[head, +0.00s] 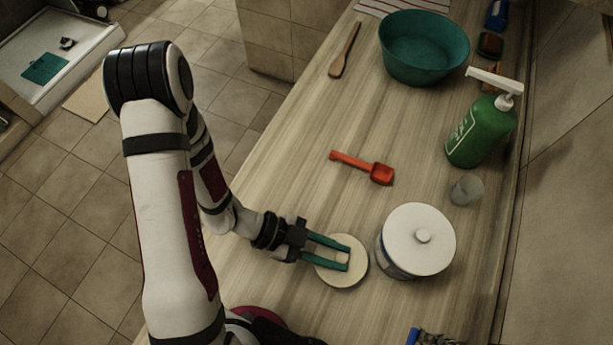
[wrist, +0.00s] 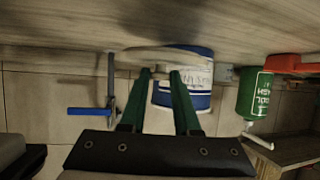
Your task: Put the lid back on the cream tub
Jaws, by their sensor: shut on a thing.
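My gripper (head: 330,255) has long teal fingers and is shut on a round cream lid (head: 356,275), gripping it near its middle. It is low over the counter; I cannot tell whether the lid touches the counter. In the wrist view the fingers (wrist: 163,75) reach the lid (wrist: 148,58), seen nearly edge-on.
A clear cup (head: 466,190) and a green pump bottle (head: 481,132) stand beyond the tub. A red scoop (head: 365,167), a wooden spoon (head: 345,50) and a teal basin (head: 423,50) are farther back. A blue item (head: 430,338) lies at the front edge of view.

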